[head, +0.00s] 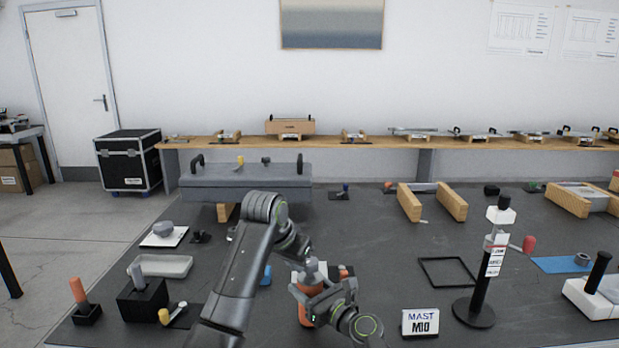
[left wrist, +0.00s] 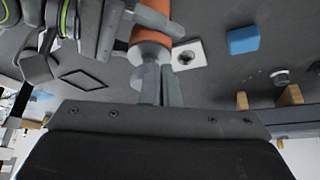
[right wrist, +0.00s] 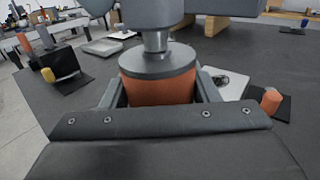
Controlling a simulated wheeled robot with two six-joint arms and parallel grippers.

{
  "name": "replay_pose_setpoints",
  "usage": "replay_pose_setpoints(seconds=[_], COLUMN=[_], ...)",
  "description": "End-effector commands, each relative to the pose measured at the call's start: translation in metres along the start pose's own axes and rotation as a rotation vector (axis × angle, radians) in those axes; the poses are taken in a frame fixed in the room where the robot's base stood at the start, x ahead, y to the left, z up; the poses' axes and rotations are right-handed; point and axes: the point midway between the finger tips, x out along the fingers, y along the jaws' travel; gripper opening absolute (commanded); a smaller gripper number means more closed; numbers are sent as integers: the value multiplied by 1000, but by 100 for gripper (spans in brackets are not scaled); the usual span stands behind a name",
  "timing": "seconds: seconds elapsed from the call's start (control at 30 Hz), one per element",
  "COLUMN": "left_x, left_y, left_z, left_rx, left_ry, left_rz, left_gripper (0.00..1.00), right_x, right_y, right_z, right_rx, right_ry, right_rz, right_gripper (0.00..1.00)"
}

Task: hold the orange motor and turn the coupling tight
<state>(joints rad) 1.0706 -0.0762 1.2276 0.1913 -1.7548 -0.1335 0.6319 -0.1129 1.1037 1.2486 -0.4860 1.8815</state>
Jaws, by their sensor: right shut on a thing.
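The orange motor (head: 305,308) stands at the front middle of the dark table. In the right wrist view the motor (right wrist: 160,88) is upright with a grey cap, between the two fingers of my right gripper (right wrist: 160,92), which is shut on it. A narrow silver coupling (right wrist: 155,42) rises from the cap into a grey part above. In the left wrist view my left gripper (left wrist: 160,84) has its fingers very close together, beside the motor's grey end (left wrist: 150,53). Whether they hold the coupling is hidden.
A mast stand (head: 480,290) with a red knob and a MAST M10 sign (head: 420,322) are to the right. A blue block (left wrist: 243,40) and a white plate (left wrist: 187,54) lie near the motor. A grey tray (head: 165,266) and black holders are left. Table around the black frame (head: 447,272) is free.

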Motion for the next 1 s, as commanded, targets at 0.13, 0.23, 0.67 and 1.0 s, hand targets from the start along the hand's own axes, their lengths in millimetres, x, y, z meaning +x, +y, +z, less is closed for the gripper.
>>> replay_pose_setpoints(seconds=[0.13, 0.23, 0.67, 1.0], left_x=[0, -1, -18, -51], left_y=[0, 0, -3, -2], left_z=[-2, -1, -3, -20], left_rx=[-1, -1, 1, 1], left_ry=[8, 8, 6, 3], left_rz=[-2, -2, -1, 0], left_gripper=[0, 0, 0, 0], right_x=[0, 0, 0, 0], right_y=[2, 2, 2, 1], right_z=[0, 0, 0, 0], right_rx=[-4, -4, -1, 0], right_ry=[0, 0, 0, 1], right_rz=[6, 6, 4, 3], right_gripper=[10, 10, 10, 10])
